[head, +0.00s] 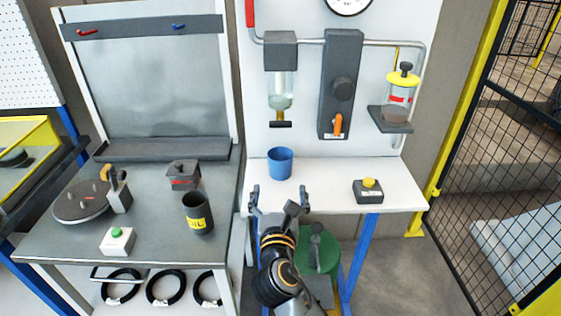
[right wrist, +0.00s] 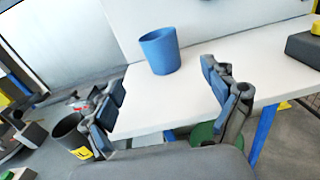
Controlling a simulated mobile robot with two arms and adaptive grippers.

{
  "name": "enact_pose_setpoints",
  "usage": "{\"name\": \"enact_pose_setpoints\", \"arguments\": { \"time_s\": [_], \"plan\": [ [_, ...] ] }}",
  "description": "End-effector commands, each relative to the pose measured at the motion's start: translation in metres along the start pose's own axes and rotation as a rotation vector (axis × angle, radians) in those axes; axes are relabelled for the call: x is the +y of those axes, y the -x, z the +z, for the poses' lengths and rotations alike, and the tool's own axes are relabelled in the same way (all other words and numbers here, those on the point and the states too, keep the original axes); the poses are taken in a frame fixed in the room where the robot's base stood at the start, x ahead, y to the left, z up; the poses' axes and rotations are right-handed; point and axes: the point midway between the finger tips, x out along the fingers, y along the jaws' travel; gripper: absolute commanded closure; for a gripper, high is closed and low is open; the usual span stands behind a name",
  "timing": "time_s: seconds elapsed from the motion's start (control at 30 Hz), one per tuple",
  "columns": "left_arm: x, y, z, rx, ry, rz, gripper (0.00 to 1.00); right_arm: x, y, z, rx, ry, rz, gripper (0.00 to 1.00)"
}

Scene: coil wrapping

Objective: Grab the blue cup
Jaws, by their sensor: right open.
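The blue cup (head: 280,163) stands upright on the white table (head: 330,190), near its left end, in the head view. It also shows in the right wrist view (right wrist: 160,51), beyond the fingers and between them. My right gripper (head: 279,194) is open and empty in front of the cup, at the table's front edge. Its two fingers also show in the right wrist view (right wrist: 165,92), spread apart with a gap to the cup. My left gripper is not in view.
A box with a yellow button (head: 369,190) stands on the right of the white table. A green drum (head: 322,255) is under the white table. The tabletop around the cup is clear.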

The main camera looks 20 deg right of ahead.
Motion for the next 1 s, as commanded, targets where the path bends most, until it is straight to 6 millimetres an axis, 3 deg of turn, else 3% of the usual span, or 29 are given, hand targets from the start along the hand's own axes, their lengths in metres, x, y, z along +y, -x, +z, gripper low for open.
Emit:
{"name": "enact_pose_setpoints", "arguments": {
  "time_s": [0.13,0.3,0.5,0.83,1.0],
  "plan": [
    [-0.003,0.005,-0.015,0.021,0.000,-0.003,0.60,0.000,-0.028,0.002,-0.001,0.000,-0.001,0.13],
    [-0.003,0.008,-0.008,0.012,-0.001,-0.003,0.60,0.000,-0.059,0.001,0.000,-0.001,0.000,0.13],
    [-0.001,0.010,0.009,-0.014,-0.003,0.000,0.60,0.000,-0.076,0.000,0.001,-0.003,0.001,0.13],
    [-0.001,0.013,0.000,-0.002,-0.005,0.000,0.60,0.000,-0.120,0.000,0.001,-0.003,0.000,0.13],
    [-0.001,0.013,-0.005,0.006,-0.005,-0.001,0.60,0.001,-0.131,0.000,0.001,-0.003,0.002,0.13]
  ]
}}
